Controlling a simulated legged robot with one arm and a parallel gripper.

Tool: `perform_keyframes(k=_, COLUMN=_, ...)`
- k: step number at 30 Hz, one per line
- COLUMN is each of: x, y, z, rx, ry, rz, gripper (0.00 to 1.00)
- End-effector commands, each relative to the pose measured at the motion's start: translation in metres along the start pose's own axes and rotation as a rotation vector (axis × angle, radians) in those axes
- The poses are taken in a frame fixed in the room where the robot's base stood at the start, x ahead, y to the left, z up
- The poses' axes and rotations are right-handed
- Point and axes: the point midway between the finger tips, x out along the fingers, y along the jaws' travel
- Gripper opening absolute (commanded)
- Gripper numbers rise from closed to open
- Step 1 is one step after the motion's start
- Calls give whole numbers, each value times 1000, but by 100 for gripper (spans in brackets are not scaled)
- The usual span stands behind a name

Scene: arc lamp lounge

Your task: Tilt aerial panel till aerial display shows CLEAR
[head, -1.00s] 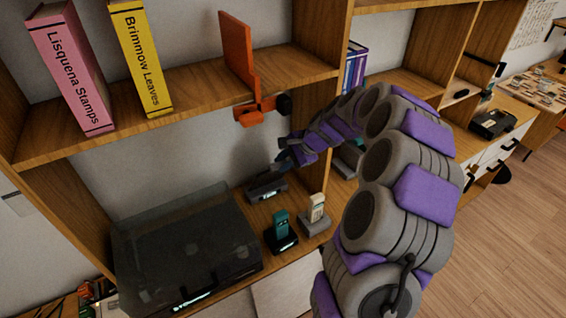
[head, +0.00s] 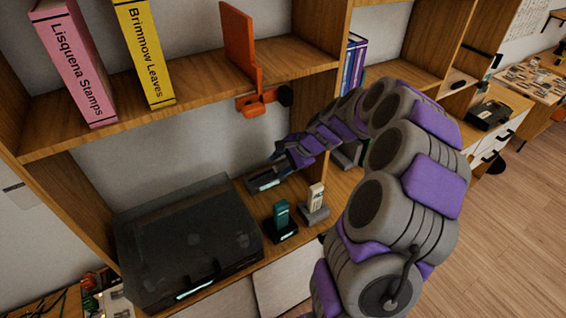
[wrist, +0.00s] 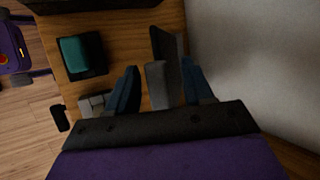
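The aerial unit (head: 264,184) is a low dark device with a small pale display, on the lower shelf right of the turntable. The display's text is too small to read, and my gripper partly hides the unit in the head view. In the wrist view a grey upright slab (wrist: 157,88), which looks like the aerial panel, stands between my fingers with a darker plate beside it. My gripper (wrist: 160,68) is open around the slab, with a visible gap on each side. My gripper (head: 277,160) also shows just above the unit in the head view.
A dark-lidded turntable (head: 185,240) stands left of the unit. A teal handset (head: 281,215) and a cream handset (head: 316,198) stand in front. An orange bracket (head: 240,45) is clamped to the shelf above. The wall (wrist: 240,60) is close on the wrist view's right.

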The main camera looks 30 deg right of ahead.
Motion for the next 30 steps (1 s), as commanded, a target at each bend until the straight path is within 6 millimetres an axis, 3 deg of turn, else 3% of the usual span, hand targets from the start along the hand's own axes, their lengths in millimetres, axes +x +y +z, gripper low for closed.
perform_keyframes(k=7, x=-6, y=0, z=-9, rx=5, ry=-1, rz=-5, gripper=51)
perform_keyframes(k=11, x=-19, y=-1, z=-6, rx=3, ry=3, rz=-6, gripper=51)
perform_keyframes(k=30, x=-151, y=-2, z=2, rx=0, ry=6, rz=-4, gripper=51)
